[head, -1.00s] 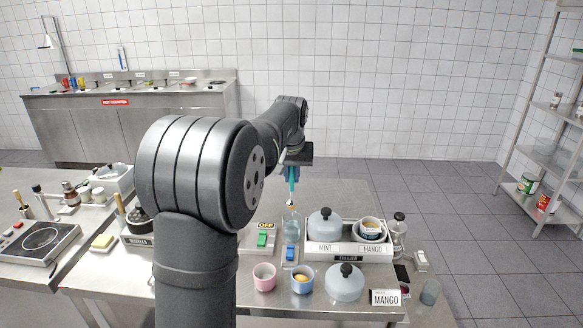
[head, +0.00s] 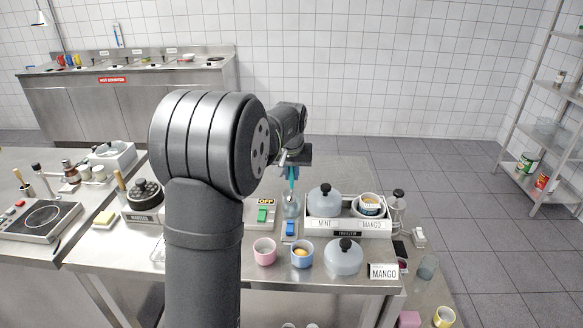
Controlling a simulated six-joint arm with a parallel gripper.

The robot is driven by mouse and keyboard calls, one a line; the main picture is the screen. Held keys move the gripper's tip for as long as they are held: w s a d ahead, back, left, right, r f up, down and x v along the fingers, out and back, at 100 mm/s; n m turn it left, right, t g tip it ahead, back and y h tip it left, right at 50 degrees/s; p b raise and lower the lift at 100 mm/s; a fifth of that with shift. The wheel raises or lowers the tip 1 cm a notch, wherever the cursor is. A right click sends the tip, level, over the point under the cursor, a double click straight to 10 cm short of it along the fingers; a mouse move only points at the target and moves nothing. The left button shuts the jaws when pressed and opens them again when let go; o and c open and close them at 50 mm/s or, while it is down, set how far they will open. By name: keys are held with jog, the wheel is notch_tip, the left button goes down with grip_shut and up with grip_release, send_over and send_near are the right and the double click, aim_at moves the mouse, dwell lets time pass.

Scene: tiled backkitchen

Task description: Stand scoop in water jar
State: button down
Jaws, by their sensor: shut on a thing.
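My gripper (head: 291,168) is at the back middle of the steel counter in the head view. It is shut on the teal handle of the scoop (head: 292,181), which hangs upright below it. The clear water jar (head: 291,211) stands directly under it, left of the freezer tray. The scoop's metal lower end overlaps the jar's mouth in this view. I cannot tell how deep it reaches inside.
The freezer tray (head: 348,233) holds a grey lidded tub (head: 326,200) and a mango tub (head: 371,206). In front are a pink cup (head: 264,253), a blue cup (head: 302,258) and a domed lid (head: 344,259). Switches (head: 263,214) sit left of the jar.

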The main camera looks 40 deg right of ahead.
jog(key=shift+f, duration=0.2)
jog(key=c, duration=1.3)
grip_release()
jog(key=v, duration=1.7)
jog(key=shift+s+a+r, duration=0.1)
jog(key=shift+r, duration=0.05)
